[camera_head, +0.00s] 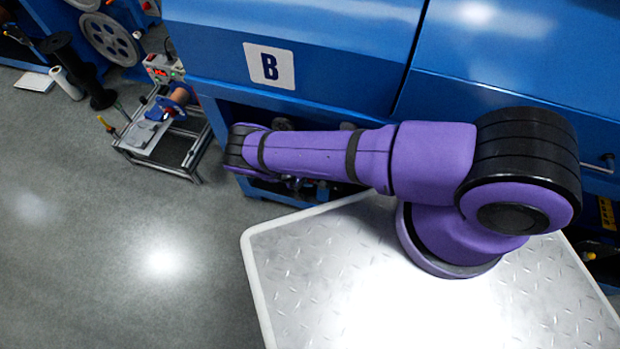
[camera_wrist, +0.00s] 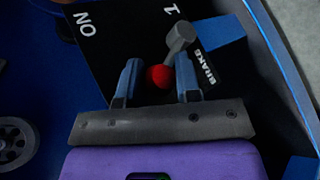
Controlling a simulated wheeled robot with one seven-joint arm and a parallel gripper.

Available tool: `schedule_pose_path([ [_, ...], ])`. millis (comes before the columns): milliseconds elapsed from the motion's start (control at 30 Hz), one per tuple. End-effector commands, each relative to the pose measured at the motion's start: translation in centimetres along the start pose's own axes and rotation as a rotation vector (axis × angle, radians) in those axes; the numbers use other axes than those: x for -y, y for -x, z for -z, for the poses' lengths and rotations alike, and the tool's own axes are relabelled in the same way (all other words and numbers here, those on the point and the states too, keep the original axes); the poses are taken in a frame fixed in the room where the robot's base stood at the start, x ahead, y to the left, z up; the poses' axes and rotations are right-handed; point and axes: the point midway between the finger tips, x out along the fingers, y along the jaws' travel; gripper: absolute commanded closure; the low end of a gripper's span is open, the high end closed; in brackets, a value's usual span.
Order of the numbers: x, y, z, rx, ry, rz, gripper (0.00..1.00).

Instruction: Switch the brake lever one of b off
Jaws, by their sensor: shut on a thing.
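The brake lever shows in the wrist view, with a red ball knob (camera_wrist: 158,77) and a grey metal arm (camera_wrist: 180,39). It sits by a black panel (camera_wrist: 112,35) lettered "ON", "1" and "BRAKE". My gripper (camera_wrist: 158,65) has its two blue fingers on either side of the red knob and is shut on it. The lever's grey end points up and right, toward the "BRAKE" lettering. In the head view, the blue machine marked B (camera_head: 330,35) stands ahead; my purple arm reaches to its lower opening. The gripper and lever are hidden there.
In the wrist view a blue frame edge (camera_wrist: 283,65) runs down the right side, and a grey wheel (camera_wrist: 14,140) is at the lower left. In the head view, a small metal stand (camera_head: 160,140) with a spool is left of the machine. Open floor (camera_head: 110,240) lies at the left.

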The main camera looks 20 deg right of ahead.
Motion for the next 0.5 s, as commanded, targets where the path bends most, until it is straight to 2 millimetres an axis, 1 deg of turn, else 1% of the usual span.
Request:
schedule_pose_path([
  [400,0.06,-0.05,0.08,0.001,0.002,-0.003,1.00],
  [433,0.06,-0.05,0.08,0.001,0.002,-0.002,0.64],
  [467,0.05,-0.05,0.07,0.001,0.002,-0.003,0.59],
  [500,0.05,-0.05,0.06,0.001,0.002,-0.003,0.59],
])
